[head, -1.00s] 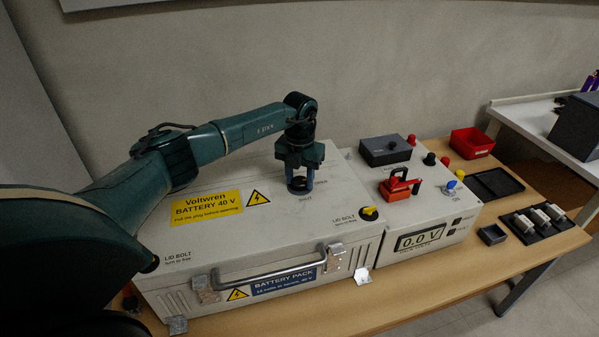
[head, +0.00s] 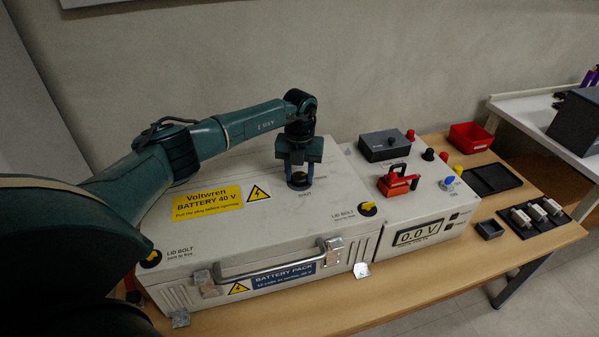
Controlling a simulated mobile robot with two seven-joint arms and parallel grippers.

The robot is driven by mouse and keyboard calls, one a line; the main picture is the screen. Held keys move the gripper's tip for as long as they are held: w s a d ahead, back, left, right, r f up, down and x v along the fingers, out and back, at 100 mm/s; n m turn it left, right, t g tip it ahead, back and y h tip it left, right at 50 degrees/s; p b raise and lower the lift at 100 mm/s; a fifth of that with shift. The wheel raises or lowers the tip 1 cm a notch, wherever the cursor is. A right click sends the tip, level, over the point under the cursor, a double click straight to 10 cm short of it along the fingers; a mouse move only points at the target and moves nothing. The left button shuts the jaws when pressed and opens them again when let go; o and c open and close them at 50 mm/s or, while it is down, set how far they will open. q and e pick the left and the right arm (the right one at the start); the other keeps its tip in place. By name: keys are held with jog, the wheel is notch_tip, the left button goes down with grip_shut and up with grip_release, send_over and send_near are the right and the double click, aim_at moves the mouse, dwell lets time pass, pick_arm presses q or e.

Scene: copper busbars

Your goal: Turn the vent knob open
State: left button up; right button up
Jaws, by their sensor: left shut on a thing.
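The vent knob (head: 299,183) is a small dark round knob on top of the pale battery pack (head: 255,228), with a "SHUT" mark printed just in front of it. My left gripper (head: 299,174) points straight down over it, its fingers closed on the knob's two sides. The fingers hide much of the knob, so its exact pointing direction cannot be told. My right gripper is not in view.
Yellow-topped lid bolts (head: 367,209) sit at the lid's front corners. A metal handle (head: 270,268) runs along the front. To the right are a red plug-like part (head: 397,183), a meter reading 0.0 V (head: 419,234), a grey box (head: 384,146) and a red bin (head: 471,137).

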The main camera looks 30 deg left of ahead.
aim_at(300, 176)
pick_arm(q)
jog(key=o, duration=1)
jog(key=shift+c, duration=0.2)
notch_tip(300, 176, up, 13)
jog(key=shift+r+b, duration=0.15)
jog(key=shift+b, duration=0.2)
